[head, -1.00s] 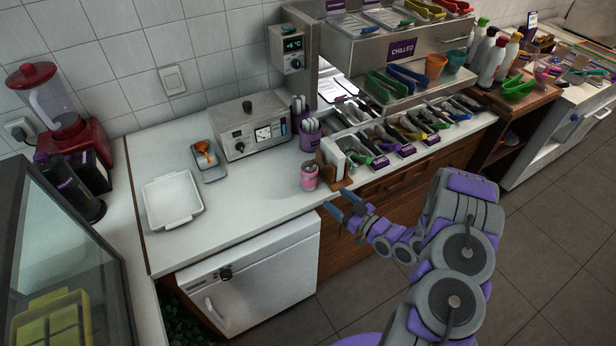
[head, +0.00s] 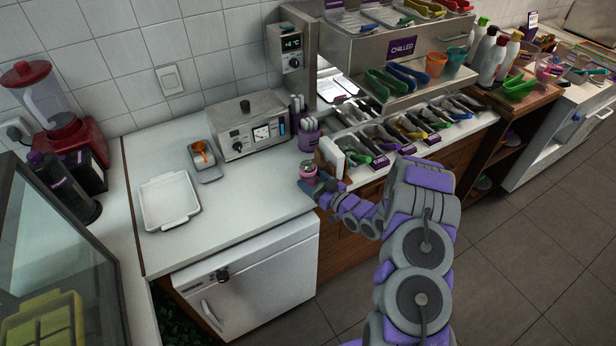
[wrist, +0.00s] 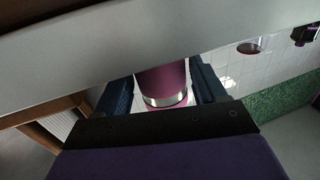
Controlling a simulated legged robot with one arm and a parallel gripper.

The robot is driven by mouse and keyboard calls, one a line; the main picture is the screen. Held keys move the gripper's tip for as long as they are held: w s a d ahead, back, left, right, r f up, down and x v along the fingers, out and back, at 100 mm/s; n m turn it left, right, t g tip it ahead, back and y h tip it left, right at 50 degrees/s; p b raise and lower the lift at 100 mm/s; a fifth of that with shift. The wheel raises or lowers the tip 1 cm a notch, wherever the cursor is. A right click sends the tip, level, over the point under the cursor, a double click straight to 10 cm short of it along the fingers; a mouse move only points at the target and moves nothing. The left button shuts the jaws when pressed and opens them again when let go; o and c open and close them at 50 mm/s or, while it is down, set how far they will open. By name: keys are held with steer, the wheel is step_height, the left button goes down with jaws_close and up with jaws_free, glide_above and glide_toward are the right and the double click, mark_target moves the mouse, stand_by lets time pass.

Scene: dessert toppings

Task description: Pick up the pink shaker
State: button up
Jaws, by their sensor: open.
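The pink shaker (head: 308,169) stands upright near the front edge of the white counter, left of the napkin holder. In the wrist view the shaker (wrist: 162,82) shows as a pink body with a silver band, between my two dark blue fingers. My gripper (head: 311,186) is open at the counter's front edge, and its fingers overlap the shaker's lower part in the head view. In the wrist view my gripper (wrist: 160,88) has a finger on either side of the shaker. I cannot tell whether either finger touches it.
The wooden napkin holder (head: 334,158) stands close to the right of the shaker. Behind are a purple cup of utensils (head: 309,136) and a metal warmer (head: 248,127). A white tray (head: 168,200) lies to the left, with bare counter between it and the shaker.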

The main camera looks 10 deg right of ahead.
mark_target(306, 175)
steer(key=b+x, duration=0.1)
steer(key=x, duration=0.2)
steer(key=shift+w+a, duration=0.1)
steer(key=shift+w, duration=0.15)
steer(key=shift+w+a+r, duration=0.15)
steer(key=shift+w+a, duration=0.25)
steer(key=shift+w, duration=0.1)
steer(key=shift+d, duration=0.1)
steer(key=c, duration=0.8)
